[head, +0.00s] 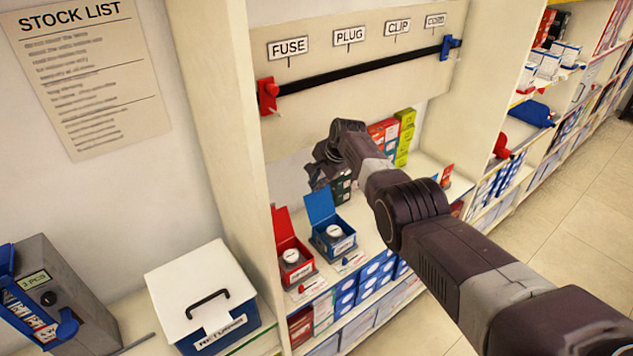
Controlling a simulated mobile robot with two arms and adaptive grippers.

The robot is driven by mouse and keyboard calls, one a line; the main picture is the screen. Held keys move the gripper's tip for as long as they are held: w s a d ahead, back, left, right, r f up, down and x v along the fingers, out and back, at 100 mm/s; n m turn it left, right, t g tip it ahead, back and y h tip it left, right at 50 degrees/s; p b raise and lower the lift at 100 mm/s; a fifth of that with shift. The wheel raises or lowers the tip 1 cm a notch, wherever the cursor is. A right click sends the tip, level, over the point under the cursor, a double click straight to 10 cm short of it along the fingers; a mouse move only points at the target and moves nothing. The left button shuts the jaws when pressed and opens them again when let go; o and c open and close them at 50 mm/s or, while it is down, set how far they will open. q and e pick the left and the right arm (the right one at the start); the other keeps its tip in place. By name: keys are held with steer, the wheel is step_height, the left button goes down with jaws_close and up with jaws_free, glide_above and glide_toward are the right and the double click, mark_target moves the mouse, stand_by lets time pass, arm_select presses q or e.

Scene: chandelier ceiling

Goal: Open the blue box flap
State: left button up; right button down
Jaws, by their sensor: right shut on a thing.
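The small blue box (336,240) stands on the shelf at the middle of the head view, with a round white item in its top. Its blue flap (320,207) stands up at the back of the box, tilted open. My right gripper (318,182) is at the top edge of this flap, its fingers pointing down. It appears shut on the flap, though the fingertips are dark and small. A red box (296,268) with a raised red flap (284,225) stands directly to the left. My left gripper is not in view.
Several green, yellow and red boxes (404,135) stand behind my right arm. A black rail (360,69) crosses the panel above. A white-lidded returns box (203,285) and a grey box (62,285) stand at the lower left. More stocked shelves line the right.

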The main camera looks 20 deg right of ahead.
steer(key=shift+w+a+r, duration=0.1)
steer(key=shift+w+r, duration=0.2)
steer(key=c, duration=2.2)
jaws_free()
steer(key=shift+a+f, duration=0.1)
steer(key=shift+f, duration=0.05)
steer(key=shift+s+f, duration=0.1)
steer(key=shift+s, duration=0.05)
steer(key=shift+s+r, duration=0.2)
steer(key=shift+r, duration=0.4)
steer(key=shift+d+v, duration=0.15)
steer(key=shift+v, duration=2.6)
steer(key=shift+d+v, duration=0.1)
steer(key=shift+v, duration=2.6)
steer(key=shift+s, duration=0.1)
